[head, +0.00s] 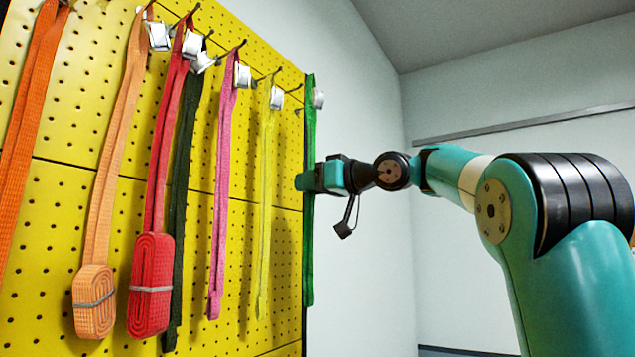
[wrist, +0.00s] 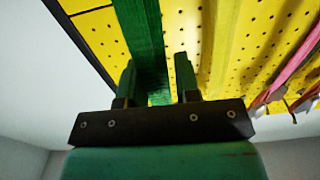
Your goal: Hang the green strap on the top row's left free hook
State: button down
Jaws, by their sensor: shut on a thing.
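The bright green strap (head: 309,250) hangs long and upright at the board's right edge in the head view, with a silver-white piece (head: 318,98) near its top. My gripper (head: 306,181) is shut on it around mid-length. In the wrist view the strap (wrist: 140,35) runs up from between my two fingers (wrist: 155,85). A dark hook (head: 296,88) sticks out just left of the strap's top. I cannot tell whether the strap touches it.
The yellow pegboard (head: 280,220) carries an orange strap (head: 30,120), a light orange strap (head: 107,150), a red strap (head: 158,180), a dark green strap (head: 184,150), a pink strap (head: 222,180) and a yellow strap (head: 264,190). Free room lies right of the board.

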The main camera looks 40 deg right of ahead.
jog(key=shift+w+a+f, duration=0.3)
jog(key=shift+w, duration=0.6)
jog(key=shift+w+a+f, duration=0.25)
jog(key=shift+w+a, duration=0.05)
jog(key=shift+w, duration=0.55)
jog(key=shift+w+a+f, duration=0.3)
jog(key=shift+w, duration=0.6)
jog(key=c, duration=0.8)
grip_release()
jog(key=shift+o, duration=0.2)
